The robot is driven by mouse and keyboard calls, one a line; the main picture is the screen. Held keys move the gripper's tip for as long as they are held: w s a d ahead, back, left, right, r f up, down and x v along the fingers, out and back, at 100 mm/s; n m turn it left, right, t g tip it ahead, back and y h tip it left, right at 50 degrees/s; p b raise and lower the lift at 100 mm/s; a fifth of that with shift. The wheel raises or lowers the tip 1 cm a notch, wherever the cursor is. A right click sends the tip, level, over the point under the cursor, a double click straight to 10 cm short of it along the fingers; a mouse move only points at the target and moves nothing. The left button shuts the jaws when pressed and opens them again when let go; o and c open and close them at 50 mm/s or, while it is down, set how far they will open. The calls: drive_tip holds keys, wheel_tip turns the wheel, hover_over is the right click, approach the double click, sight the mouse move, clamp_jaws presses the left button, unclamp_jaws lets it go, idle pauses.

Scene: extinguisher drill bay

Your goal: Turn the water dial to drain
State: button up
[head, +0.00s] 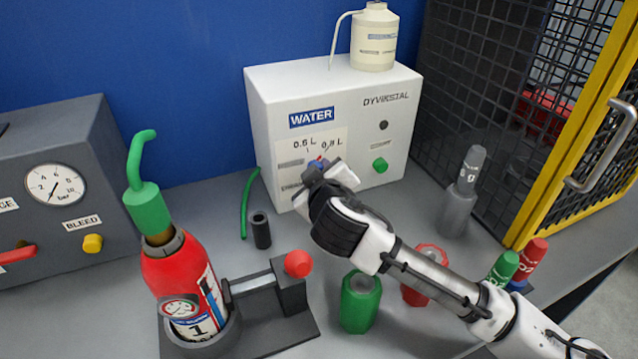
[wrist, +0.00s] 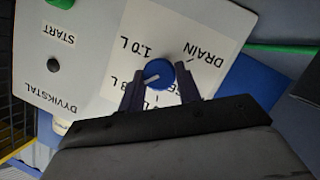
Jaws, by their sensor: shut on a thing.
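The water dial (wrist: 158,74) is a round blue knob with a white mark, on a pale label plate on the white WATER cabinet (head: 270,125). My gripper (wrist: 159,84) is shut on the dial, one dark finger on each side. In the wrist view, which is upside down, the white mark points left, roughly between 1.0 L and the partly covered 0.8 L. The DRAIN label (wrist: 203,56) is at the dial's upper right there, away from the mark. In the head view, my gripper (head: 322,170) and wrist hide most of the dial.
A green START button (head: 380,166) is right of the dial. A cream bottle (head: 374,38) stands on the cabinet. A red extinguisher (head: 178,270) stands front left, beside a red-knobbed clamp (head: 298,263). Green (head: 360,302) and red cans are beneath my arm. A mesh fence (head: 470,80) stands at right.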

drive_tip(key=shift+n+b, duration=0.3)
idle(0.4)
drive_tip(key=o, duration=1)
drive_tip(key=shift+c, duration=0.2)
wheel_tip(320, 180, up, 20)
